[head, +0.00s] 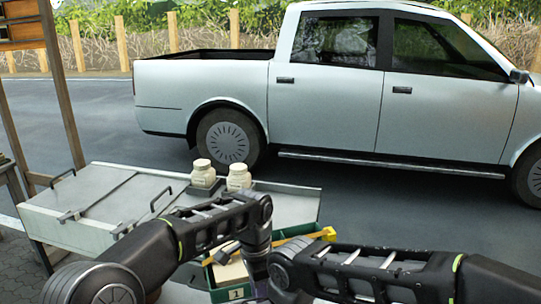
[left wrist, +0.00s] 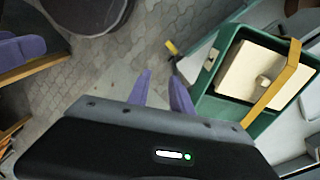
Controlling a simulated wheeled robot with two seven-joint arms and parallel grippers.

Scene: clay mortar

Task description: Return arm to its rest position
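My left arm (head: 205,225) comes in from the left in the head view and bends down at the middle; its gripper is hidden there. In the left wrist view my left gripper (left wrist: 161,77) has two purple fingers standing apart, with only paving seen between them. My right arm (head: 370,270) reaches in from the right, low in the head view. Its gripper cannot be made out.
A green box (head: 221,296) with a cream block (left wrist: 250,78) and a yellow bar (left wrist: 273,90) is close to my left gripper. A grey metal chest (head: 75,235) and two white jars (head: 203,174) (head: 239,177) are beyond. A pickup truck (head: 330,100) stands behind.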

